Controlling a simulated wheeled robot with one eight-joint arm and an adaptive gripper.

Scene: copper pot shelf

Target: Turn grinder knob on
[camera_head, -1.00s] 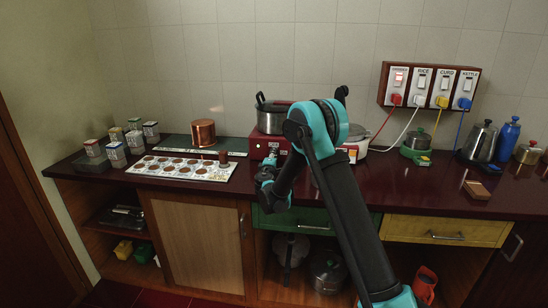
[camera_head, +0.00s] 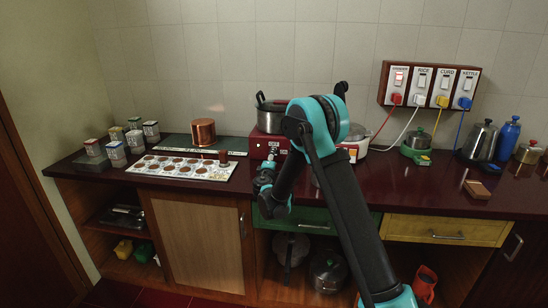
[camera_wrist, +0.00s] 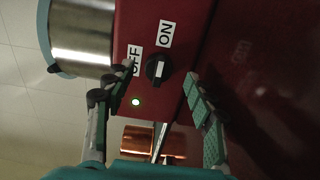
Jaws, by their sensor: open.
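The grinder is a red box (camera_head: 258,145) with a steel pot (camera_head: 270,118) on top; my arm hides part of it in the head view. In the wrist view its red front (camera_wrist: 180,20) carries a black knob (camera_wrist: 157,69) with a white mark, an ON label (camera_wrist: 166,34) and an OFF label (camera_wrist: 134,60) partly covered by a finger. Contact with the panel cannot be told.
A copper pot (camera_head: 203,132) and a white spice tray (camera_head: 180,167) stand left of the grinder. A wall switch board (camera_head: 430,86) with coloured plugs hangs to the right. A green cooker (camera_head: 416,147) and kettle (camera_head: 478,143) stand on the right counter.

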